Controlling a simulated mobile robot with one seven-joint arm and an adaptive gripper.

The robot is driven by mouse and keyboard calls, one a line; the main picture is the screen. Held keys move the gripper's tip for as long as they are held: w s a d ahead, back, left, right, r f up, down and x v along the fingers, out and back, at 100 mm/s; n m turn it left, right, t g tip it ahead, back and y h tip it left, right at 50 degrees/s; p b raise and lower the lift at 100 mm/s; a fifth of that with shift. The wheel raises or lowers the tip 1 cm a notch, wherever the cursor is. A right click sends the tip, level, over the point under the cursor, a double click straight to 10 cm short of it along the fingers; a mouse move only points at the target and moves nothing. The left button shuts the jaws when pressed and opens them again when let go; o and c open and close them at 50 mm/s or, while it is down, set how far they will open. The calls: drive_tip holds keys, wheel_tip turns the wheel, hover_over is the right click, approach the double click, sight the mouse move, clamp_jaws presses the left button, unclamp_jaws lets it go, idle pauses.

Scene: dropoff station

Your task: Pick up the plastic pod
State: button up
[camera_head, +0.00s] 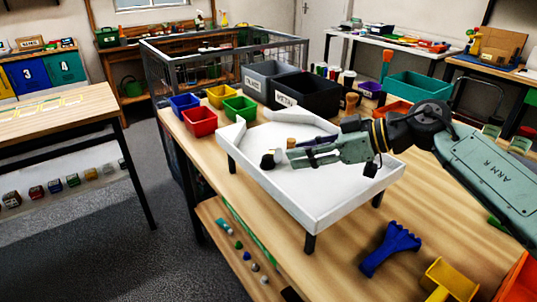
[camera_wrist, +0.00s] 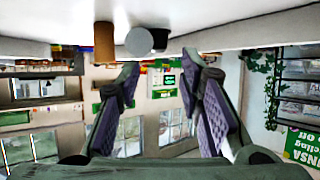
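My gripper (camera_head: 298,155) reaches leftward, low over the white raised tray (camera_head: 325,206). In the wrist view my gripper (camera_wrist: 160,78) is open, its two fingers apart with nothing between them. Just past the fingertips are a dark round piece (camera_head: 267,161), a pale piece beside it and a tan piece (camera_head: 291,142). The wrist view, upside down, shows a brown cylinder (camera_wrist: 104,41), a grey-white round piece (camera_wrist: 139,41) and a black piece (camera_wrist: 160,38) close together on the tray. I cannot tell for certain which of these is the plastic pod.
The tray has raised walls and stands on legs on the wooden table (camera_head: 330,272). Small coloured bins and a black bin (camera_head: 306,95) stand behind it. A blue tool (camera_head: 390,248) and a yellow scoop (camera_head: 450,280) lie in front at the right.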

sight(268, 156)
drive_tip(key=x, duration=0.2)
drive_tip(key=shift+w+a+p, duration=0.1)
drive_tip(key=shift+a+p, duration=0.2)
drive_tip(key=shift+a, duration=0.1)
drive_tip(key=shift+w+a+f+p, duration=0.1)
drive_tip(key=shift+w+a+p, duration=0.05)
drive_tip(key=shift+a+p, duration=0.2)
drive_tip(key=p+x, duration=0.1)
drive_tip(key=x, duration=0.2)
drive_tip(key=shift+w+a+p, duration=0.3)
drive_tip(key=shift+p, duration=0.05)
drive_tip(key=shift+w+a+f, duration=0.15)
drive_tip(key=shift+a+f, duration=0.15)
drive_tip(key=c, duration=0.5)
drive_tip(key=shift+c, duration=0.3)
